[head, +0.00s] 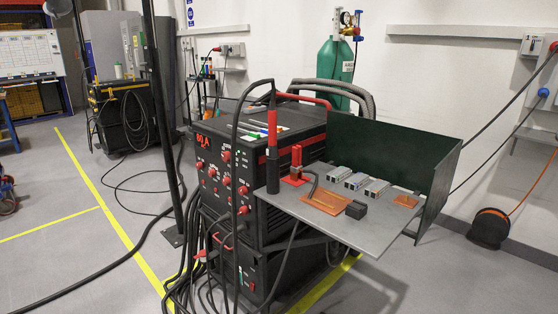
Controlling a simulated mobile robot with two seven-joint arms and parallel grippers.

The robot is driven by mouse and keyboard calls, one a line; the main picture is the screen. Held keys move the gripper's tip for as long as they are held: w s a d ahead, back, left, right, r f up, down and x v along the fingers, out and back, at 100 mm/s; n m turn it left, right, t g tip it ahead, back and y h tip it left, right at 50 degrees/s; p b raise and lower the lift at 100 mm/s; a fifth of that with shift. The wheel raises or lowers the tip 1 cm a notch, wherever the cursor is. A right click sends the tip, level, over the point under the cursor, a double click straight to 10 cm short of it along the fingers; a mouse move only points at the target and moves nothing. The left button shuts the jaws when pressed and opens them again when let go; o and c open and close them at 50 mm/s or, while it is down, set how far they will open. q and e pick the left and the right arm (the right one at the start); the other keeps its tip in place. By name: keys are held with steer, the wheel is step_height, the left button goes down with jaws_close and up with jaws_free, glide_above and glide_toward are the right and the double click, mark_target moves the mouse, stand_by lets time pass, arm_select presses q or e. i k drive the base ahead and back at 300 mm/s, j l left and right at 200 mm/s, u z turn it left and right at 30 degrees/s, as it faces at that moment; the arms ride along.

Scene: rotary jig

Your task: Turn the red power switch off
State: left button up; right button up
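A black welding machine (262,222) stands in the middle of the head view, with its front panel facing left of me. Several red round knobs (243,190) sit on the upper panel. A small red part (252,286) and a small pale green part (240,273) show low on the lower front panel, partly behind hanging cables. I cannot tell which of these red parts is the power switch, or its position. Neither of my grippers shows in the view.
Black cables (205,275) hang before the lower front. A grey work table (325,222) with a dark green screen (400,155) juts out at the right. A dark post (160,110) stands left of the machine. The floor at left is mostly open, crossed by a cable.

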mark_target(244, 210)
steer(key=i+j+z, duration=0.25)
steer(key=i, duration=0.2)
steer(key=i+j+z, duration=0.25)
steer(key=i, duration=0.2)
steer(key=i+j+z, duration=0.25)
steer(key=i, duration=0.2)
